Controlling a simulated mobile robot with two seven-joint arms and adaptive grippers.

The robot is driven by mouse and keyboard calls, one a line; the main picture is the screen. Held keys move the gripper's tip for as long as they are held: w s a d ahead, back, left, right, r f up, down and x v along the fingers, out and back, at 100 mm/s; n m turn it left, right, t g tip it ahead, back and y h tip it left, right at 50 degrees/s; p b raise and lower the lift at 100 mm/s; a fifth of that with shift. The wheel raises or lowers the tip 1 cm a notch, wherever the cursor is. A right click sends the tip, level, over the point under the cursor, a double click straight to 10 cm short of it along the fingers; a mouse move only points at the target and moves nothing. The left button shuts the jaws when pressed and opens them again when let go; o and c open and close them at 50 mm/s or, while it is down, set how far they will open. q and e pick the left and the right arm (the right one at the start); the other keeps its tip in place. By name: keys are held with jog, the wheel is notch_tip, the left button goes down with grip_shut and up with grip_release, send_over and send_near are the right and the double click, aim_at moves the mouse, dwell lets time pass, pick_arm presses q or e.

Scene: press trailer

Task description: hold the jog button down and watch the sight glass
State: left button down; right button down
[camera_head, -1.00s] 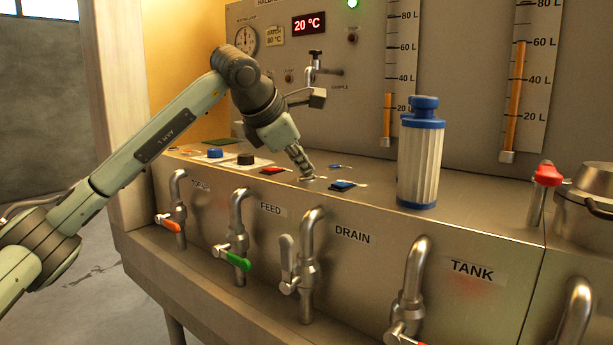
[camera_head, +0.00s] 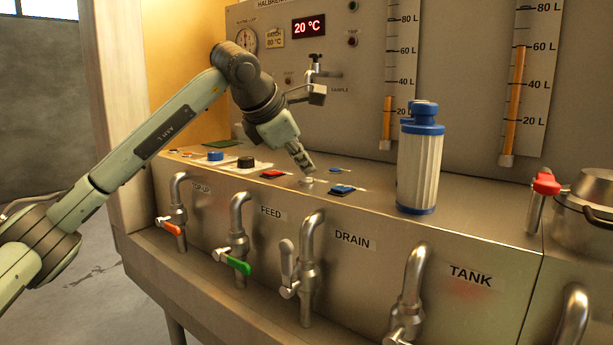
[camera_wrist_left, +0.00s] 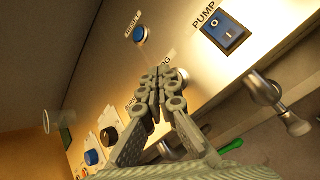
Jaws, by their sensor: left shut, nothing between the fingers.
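My left gripper (camera_head: 307,168) is shut and empty, pointing down at the sloped control panel. Its fingertips sit at or just above a small pale round part (camera_head: 308,181); I cannot tell whether they press it. In the left wrist view the shut fingers (camera_wrist_left: 161,84) cover most of that spot, beside a label ending in "G". Two sight glasses with orange columns stand on the back wall. The left sight glass (camera_head: 387,122) reads roughly 30 L. The right sight glass (camera_head: 516,95) reads near 60 L. My right gripper is not in view.
A blue PUMP rocker switch (camera_wrist_left: 225,32) is close to the fingers. A red switch (camera_head: 272,174) and a black knob (camera_head: 246,162) lie left of them. A blue-capped white canister (camera_head: 420,160) stands to the right. Several taps line the front.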

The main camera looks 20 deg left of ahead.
aim_at(304, 181)
pick_arm(q)
jog(key=shift+r, duration=0.15)
notch_tip(304, 181, up, 5)
jog(key=p, duration=0.4)
dwell(1.5)
